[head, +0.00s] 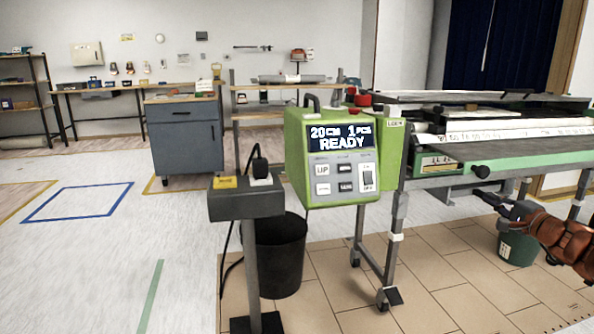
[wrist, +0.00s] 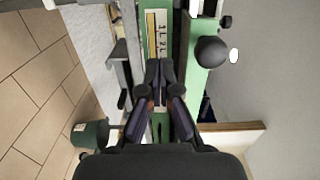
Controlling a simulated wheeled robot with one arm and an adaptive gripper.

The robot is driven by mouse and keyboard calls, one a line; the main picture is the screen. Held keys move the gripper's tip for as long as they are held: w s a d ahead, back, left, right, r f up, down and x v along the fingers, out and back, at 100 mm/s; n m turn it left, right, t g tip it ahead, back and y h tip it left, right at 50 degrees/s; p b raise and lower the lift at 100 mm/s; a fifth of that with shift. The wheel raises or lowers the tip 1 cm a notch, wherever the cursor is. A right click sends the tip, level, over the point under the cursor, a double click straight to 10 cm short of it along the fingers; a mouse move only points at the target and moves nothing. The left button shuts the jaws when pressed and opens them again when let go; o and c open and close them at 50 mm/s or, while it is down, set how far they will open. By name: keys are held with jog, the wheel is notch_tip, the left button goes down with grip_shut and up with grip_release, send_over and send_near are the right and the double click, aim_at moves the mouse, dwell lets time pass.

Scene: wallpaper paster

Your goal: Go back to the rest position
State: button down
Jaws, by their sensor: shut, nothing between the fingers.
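My gripper (head: 494,201) is at the right edge in the head view, at the end of my orange arm, in front of the wallpaper paster. In the wrist view my gripper (wrist: 159,71) has its dark fingers together and holds nothing. The wallpaper paster carries a green control box (head: 335,155) whose display reads "20CM 1PCS READY". In the wrist view the machine's green side (wrist: 205,60), a black round knob (wrist: 213,52) and a yellowish scale strip (wrist: 156,35) lie beyond the fingers. I cannot tell how far the fingertips are from the machine.
A grey post with a socket box (head: 246,203) stands left of the control box, with a black bin (head: 280,255) behind it. A green bucket (head: 518,247) stands under the machine. A grey cabinet (head: 186,140) is farther back. The floor at left is clear.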

jog(key=s+a+r+n+g+y+p, duration=0.25)
jog(key=a+r+p, duration=0.3)
jog(key=a, duration=0.55)
jog(key=s+a+r+n+g+y+p, duration=0.2)
jog(key=a+r+n+g+p, duration=0.3)
jog(key=a, duration=0.6)
jog(key=s+a+r+n+y+p, duration=0.2)
jog(key=a+r+y+p, duration=0.1)
jog(key=a+r, duration=0.55)
jog(key=s+a+n+g+p, duration=0.2)
jog(key=s+a+g+p, duration=0.2)
jog(key=s+a+p, duration=0.5)
jog(key=s+a+r+n+g+h+p, duration=0.2)
jog(key=s+a+g+p, duration=0.15)
jog(key=s, duration=0.45)
jog(key=s+a+r+n+g+h+p, duration=0.1)
jog(key=s+a+g+h+p, duration=0.15)
jog(key=s+p, duration=0.4)
jog(key=s+d+r+h+p, duration=0.1)
jog(key=s+d+h+p, duration=0.1)
jog(key=s, duration=0.4)
jog(key=s+d+r+g+h+p, duration=0.1)
jog(key=s+d+r+h+p, duration=0.1)
jog(key=s+d+p, duration=0.2)
jog(key=s+d+r+g+h+p, duration=0.1)
jog(key=s+d+h+p, duration=0.2)
jog(key=s, duration=0.6)
jog(key=shift+s+d+r+n+p, duration=0.25)
jog(key=shift+d+n+p, duration=0.1)
jog(key=shift+d+p, duration=0.25)
